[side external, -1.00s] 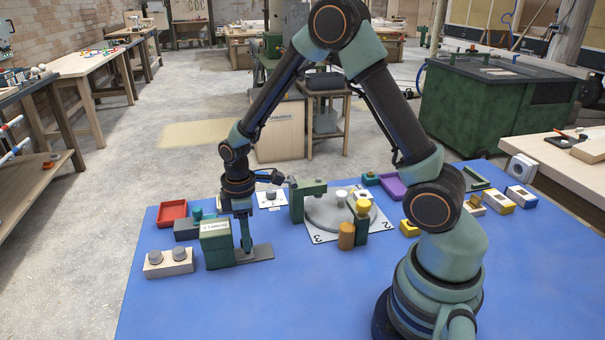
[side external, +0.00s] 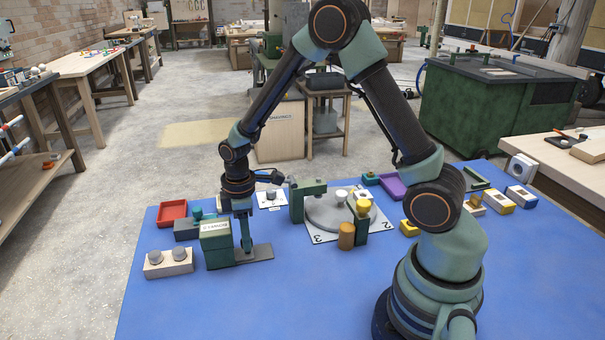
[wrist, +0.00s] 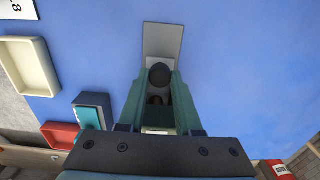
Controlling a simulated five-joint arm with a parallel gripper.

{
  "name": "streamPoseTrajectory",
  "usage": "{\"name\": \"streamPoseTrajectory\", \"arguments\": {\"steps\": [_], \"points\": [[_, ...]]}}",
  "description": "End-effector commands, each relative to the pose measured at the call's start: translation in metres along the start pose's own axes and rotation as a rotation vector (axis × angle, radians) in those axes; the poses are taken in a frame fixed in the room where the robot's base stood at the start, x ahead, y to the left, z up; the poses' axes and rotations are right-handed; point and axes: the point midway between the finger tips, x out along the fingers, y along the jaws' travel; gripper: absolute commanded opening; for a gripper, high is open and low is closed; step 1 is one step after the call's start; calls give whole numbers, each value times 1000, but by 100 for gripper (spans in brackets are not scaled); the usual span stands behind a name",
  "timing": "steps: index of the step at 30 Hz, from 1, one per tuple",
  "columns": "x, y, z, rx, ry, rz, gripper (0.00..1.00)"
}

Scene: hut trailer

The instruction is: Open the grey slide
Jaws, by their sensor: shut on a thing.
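A green housing (side external: 216,243) with a white label stands on the blue mat at the front left in the side view. A flat grey plate (side external: 262,253) extends to its right; it also shows at the top of the wrist view (wrist: 164,38). My gripper (side external: 246,248) points down over this plate, close beside the housing. In the wrist view its two green fingers are shut around a dark round knob (wrist: 159,74) with a light grey piece just beyond it. The fingers hide much of the fixture, so I cannot tell exactly how the knob joins the slide.
A round grey turntable (side external: 325,213) and an orange cylinder (side external: 346,236) stand to the right. The mat in front is clear.

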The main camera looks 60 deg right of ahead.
Motion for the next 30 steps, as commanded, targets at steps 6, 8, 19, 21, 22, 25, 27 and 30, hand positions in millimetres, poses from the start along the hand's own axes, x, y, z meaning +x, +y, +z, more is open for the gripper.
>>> {"name": "streamPoseTrajectory", "arguments": {"steps": [6, 8, 19, 21, 22, 25, 27, 30], "points": [[-1, 0, 0, 0, 0, 0, 0], [-1, 0, 0, 0, 0, 1, 0], [-1, 0, 14, 4, -1, -1, 0], [-1, 1, 26, 4, 0, 0, 0], [-1, 1, 32, 5, 0, 0, 0], [-1, 1, 48, 4, 0, 0, 0], [-1, 1, 54, 2, 1, 1, 0], [-1, 0, 56, 0, 1, 2, 0]]}}
